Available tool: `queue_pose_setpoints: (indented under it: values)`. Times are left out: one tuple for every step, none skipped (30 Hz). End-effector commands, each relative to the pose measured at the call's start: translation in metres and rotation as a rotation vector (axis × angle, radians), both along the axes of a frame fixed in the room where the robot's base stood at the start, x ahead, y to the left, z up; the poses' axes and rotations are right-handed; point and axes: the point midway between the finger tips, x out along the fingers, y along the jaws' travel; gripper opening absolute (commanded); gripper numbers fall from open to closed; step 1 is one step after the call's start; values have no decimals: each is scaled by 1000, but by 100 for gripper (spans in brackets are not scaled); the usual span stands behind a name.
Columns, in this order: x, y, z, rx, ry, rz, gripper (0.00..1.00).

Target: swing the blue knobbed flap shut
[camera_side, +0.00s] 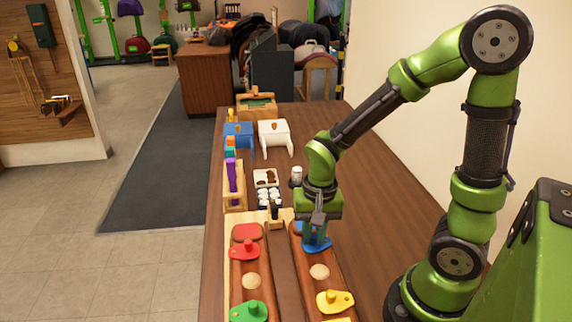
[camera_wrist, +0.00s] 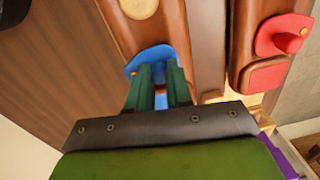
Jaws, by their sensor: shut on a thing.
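The blue flap (camera_side: 319,246) lies on the right-hand brown leather-like strip, at its far part. My gripper (camera_side: 316,236) points down over it, with its fingers shut on the flap's knob, which they hide. In the wrist view the blue flap (camera_wrist: 150,56) shows its rounded edge beyond the green fingertips (camera_wrist: 158,75). More blue shows between and beside the fingers; I cannot tell whether it is knob, flap or a patch beneath.
A red knobbed flap (camera_side: 244,250) lies on the left strip beside a red patch (camera_side: 246,231). A green flap (camera_side: 249,312) and a yellow flap (camera_side: 335,301) lie nearer. A tray of small jars (camera_side: 267,180) stands behind. The table's right side (camera_side: 375,220) is clear.

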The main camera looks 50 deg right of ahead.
Motion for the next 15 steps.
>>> queue_pose_setpoints:
  values:
    - [1,0,0,0,-1,-18,0]
    - [1,-1,0,-1,-2,-29,0]
    - [1,-1,0,0,-1,-41,0]
    - [2,-1,0,0,-1,-49,0]
    - [2,-1,0,0,-1,-57,0]
    - [2,-2,0,0,-1,-65,0]
    - [2,-2,0,0,-1,-70,0]
    - [2,-2,0,-1,-2,-74,0]
    - [2,-2,0,0,-1,-78,0]
    - [2,-2,0,0,-1,-81,0]
    - [2,-2,0,0,-1,-83,0]
    - [2,-2,0,0,-1,-86,0]
    - [2,-2,0,0,-1,-87,0]
    - [3,-2,0,0,-1,-87,0]
    - [3,-2,0,0,-1,-87,0]
